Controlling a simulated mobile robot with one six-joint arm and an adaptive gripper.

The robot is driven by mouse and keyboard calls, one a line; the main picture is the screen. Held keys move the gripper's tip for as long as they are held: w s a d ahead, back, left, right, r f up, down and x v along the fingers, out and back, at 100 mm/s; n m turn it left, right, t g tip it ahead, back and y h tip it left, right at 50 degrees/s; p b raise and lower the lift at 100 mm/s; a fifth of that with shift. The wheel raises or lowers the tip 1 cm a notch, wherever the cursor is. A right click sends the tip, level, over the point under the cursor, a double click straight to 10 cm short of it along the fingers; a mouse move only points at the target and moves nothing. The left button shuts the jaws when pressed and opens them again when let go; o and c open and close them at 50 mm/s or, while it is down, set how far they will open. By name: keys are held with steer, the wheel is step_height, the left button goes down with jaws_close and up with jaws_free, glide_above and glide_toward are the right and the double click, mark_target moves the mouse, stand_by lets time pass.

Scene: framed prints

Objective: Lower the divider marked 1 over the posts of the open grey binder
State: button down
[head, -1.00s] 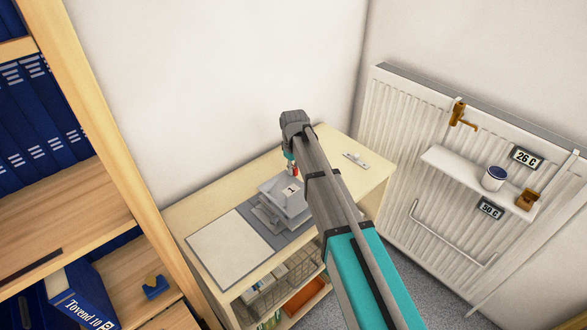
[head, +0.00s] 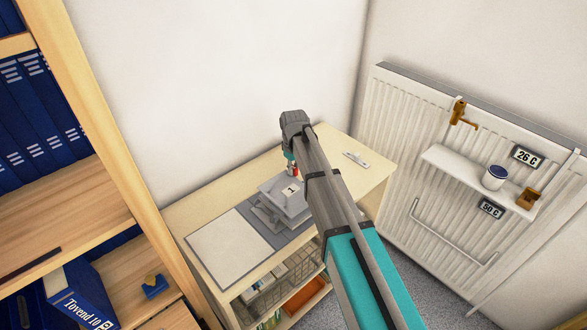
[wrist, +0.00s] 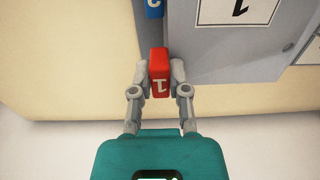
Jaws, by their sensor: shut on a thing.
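The divider marked 1 (head: 277,189) is a grey sheet with a white label and a red tab (wrist: 159,68) that also bears a 1. My gripper (wrist: 159,75) is shut on the red tab; it also shows in the head view (head: 292,170). The divider is over the right part of the open grey binder (head: 257,232), which lies on the cabinet top with a large white sheet on its left half. The posts are hidden, so I cannot tell whether the divider's holes are around them. My arm covers part of the right side.
A blue tab (wrist: 154,8) shows beyond the red one in the wrist view. A small white and grey item (head: 356,160) lies at the back right of the cabinet top (head: 340,185). A wooden shelf (head: 85,110) stands left; a radiator (head: 400,120) stands right.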

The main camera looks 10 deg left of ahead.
mark_target(293, 176)
steer(key=shift+f+b, duration=1.65)
steer(key=shift+f, duration=0.1)
stand_by(1.0)
steer(key=c, duration=0.5)
jaws_free()
steer(key=shift+c, duration=0.2)
steer(key=shift+r, duration=0.1)
steer(key=shift+r+p, duration=3.45)
steer(key=shift+p, duration=0.05)
